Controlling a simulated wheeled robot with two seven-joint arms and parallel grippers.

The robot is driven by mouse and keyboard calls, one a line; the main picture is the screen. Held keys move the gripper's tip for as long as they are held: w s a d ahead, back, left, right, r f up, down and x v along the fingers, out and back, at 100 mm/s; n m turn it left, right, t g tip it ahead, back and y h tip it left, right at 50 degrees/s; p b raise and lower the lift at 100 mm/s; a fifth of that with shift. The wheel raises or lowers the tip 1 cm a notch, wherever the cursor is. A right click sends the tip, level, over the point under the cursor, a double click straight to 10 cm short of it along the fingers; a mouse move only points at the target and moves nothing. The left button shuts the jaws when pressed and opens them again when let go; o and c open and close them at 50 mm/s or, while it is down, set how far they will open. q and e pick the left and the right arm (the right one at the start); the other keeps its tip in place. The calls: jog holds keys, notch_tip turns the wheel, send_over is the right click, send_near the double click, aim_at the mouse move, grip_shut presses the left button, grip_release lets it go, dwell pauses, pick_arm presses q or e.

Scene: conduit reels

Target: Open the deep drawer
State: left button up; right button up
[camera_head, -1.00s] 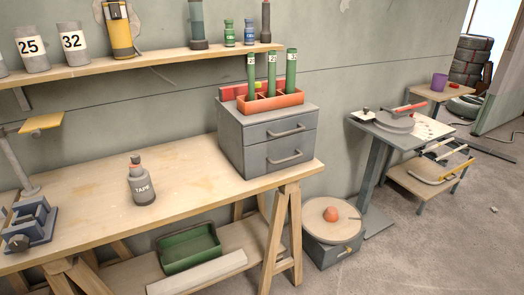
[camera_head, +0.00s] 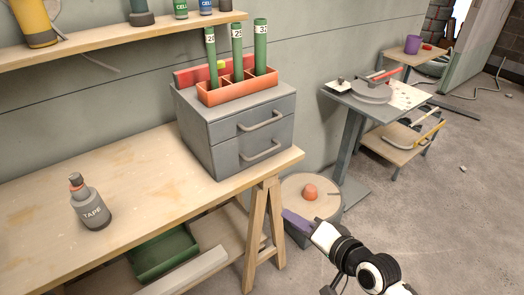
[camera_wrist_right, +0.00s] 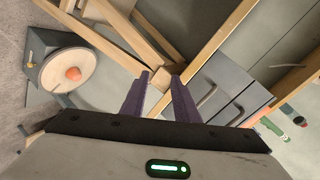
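A grey cabinet (camera_head: 195,135) with two drawers stands at the right end of the wooden workbench. The upper drawer has a bar handle (camera_head: 262,121), and the lower drawer has another handle (camera_head: 260,151). Both drawers look shut; I cannot tell which is deeper. My right gripper (camera_head: 290,218) is below and in front of the cabinet, apart from it, beside the bench's trestle leg. In the right wrist view its purple fingers (camera_wrist_right: 161,74) are spread and empty, with the cabinet (camera_wrist_right: 222,80) to their right. My left gripper is not in view.
An orange rack (camera_head: 240,91) with green tubes stands on the cabinet. The trestle leg (camera_head: 262,225) and a low round-topped stand (camera_head: 300,188) are close to my right gripper. A side table (camera_head: 345,95) stands further right.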

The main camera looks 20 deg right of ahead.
jog(key=w+d+r+m+t+y, duration=0.15)
jog(key=w+r+m, duration=0.4)
jog(key=r, duration=0.55)
jog(key=r+x, duration=0.1)
jog(key=x, duration=1)
jog(key=shift+w+d, duration=0.25)
jog(key=shift+n+t, duration=0.25)
grip_shut()
